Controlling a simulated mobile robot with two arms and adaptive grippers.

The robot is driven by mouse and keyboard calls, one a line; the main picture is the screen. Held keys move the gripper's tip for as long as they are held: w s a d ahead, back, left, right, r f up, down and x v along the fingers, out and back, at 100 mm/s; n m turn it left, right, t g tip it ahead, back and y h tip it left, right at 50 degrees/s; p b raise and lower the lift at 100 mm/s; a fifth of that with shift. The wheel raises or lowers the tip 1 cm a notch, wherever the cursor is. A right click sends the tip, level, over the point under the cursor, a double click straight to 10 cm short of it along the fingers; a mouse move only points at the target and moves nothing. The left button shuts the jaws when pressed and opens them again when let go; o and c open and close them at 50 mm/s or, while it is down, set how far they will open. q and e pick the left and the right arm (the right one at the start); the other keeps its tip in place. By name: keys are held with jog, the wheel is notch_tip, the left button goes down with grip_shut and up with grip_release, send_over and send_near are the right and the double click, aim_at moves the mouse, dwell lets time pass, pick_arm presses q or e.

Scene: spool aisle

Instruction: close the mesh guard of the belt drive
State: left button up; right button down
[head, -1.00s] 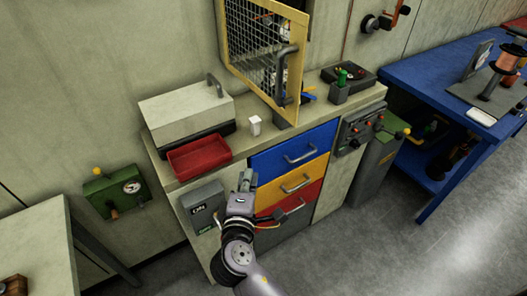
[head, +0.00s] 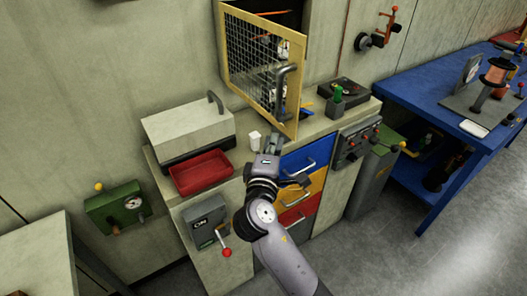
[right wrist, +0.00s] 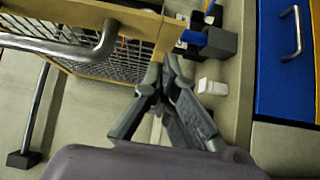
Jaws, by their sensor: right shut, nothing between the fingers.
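The mesh guard (head: 256,62), a wire panel in a yellow frame, stands open, swung out from the dark wall opening (head: 285,18) with the drive parts. Its grey bar handle (head: 281,90) is near the right edge of the frame. My right gripper (head: 272,142) is shut and empty, over the cabinet's front edge, below the handle and apart from it. In the right wrist view, the guard (right wrist: 120,60) and its curved handle (right wrist: 75,53) lie left of the shut fingertips (right wrist: 167,62). My left gripper is not in view.
On the cabinet top stand a red tray (head: 202,173), a grey lidded box (head: 188,127), a small white block (head: 255,139) and a green-topped holder (head: 336,103). A switch box (head: 206,223) and drawers (head: 307,159) are on the front. A blue bench (head: 430,85) stands right.

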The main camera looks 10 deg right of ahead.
jog(key=shift+w+d+r, duration=0.1)
jog(key=shift+w+d, duration=0.1)
jog(key=shift+d, duration=0.55)
jog(key=shift+a, duration=0.1)
